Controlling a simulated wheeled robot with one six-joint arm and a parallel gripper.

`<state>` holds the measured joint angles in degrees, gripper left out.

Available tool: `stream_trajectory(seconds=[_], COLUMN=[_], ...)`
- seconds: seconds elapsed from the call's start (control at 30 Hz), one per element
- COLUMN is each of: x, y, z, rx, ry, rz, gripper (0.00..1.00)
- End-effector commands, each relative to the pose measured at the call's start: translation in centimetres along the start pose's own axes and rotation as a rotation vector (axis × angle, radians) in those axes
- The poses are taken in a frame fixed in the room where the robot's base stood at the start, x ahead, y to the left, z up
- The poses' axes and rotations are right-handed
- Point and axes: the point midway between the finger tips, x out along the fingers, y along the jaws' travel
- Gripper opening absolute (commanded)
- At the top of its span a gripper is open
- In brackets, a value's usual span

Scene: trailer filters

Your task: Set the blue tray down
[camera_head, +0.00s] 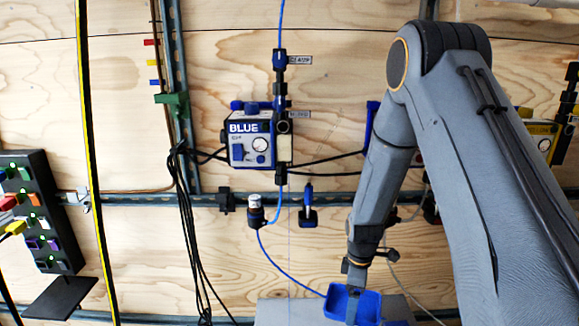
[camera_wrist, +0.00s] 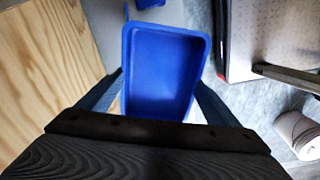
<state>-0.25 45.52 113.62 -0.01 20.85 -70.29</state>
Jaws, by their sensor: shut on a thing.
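The blue tray (camera_head: 353,304) is at the bottom of the head view, below the end of my arm, in front of a grey surface. It also shows in the wrist view (camera_wrist: 163,68), where its open inside faces the camera and looks empty. My gripper (camera_wrist: 163,88) is shut on the tray, with one finger along each side of it. In the head view the fingers are too small to make out clearly. I cannot tell whether the tray touches the surface under it.
A grey surface (camera_head: 285,312) lies around the tray. A plywood wall carries a box marked BLUE (camera_head: 251,141) with blue tubing, and black cables. A dark panel with coloured plugs (camera_head: 38,212) is at left. A whitish cup (camera_wrist: 298,133) is at lower right in the wrist view.

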Motion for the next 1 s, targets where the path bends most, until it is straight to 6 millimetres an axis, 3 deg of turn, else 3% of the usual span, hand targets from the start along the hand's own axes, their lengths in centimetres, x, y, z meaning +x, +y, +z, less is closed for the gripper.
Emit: stream_trajectory(seconds=[0.1,0.6,0.8,1.0], x=[-1.7,-6.5,-7.3,-7.4], y=[-1.6,-7.1,-8.1,-8.2], z=[0.6,2.7,3.1,3.1], rx=[0.209,1.044,1.201,1.235], ry=[0.000,-0.001,0.000,0.000], rz=[0.000,-0.001,0.000,0.000], gripper=[0.63,0.63,0.63,0.63])
